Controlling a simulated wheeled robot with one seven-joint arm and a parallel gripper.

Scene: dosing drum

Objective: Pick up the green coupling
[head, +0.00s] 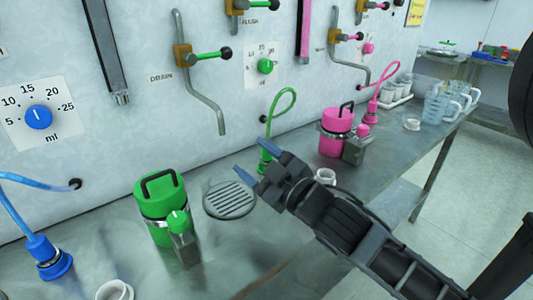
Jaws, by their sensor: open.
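The green coupling (266,165) stands upright on the counter by the back wall, at the end of a looped green hose (293,98). My gripper (254,156) reaches in from the lower right with its fingers spread open. Its fingertips are close to the coupling in the picture, and one finger partly covers it. I cannot tell from this view whether the coupling is between the fingers or behind them, or whether they touch it. Nothing is seen held.
A round drain grate (229,199) lies just left of the gripper. A green canister (163,205) and small green-capped bottle (182,240) stand at front left. A pink canister (337,130) stands behind my arm. A blue coupling (50,258) sits far left.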

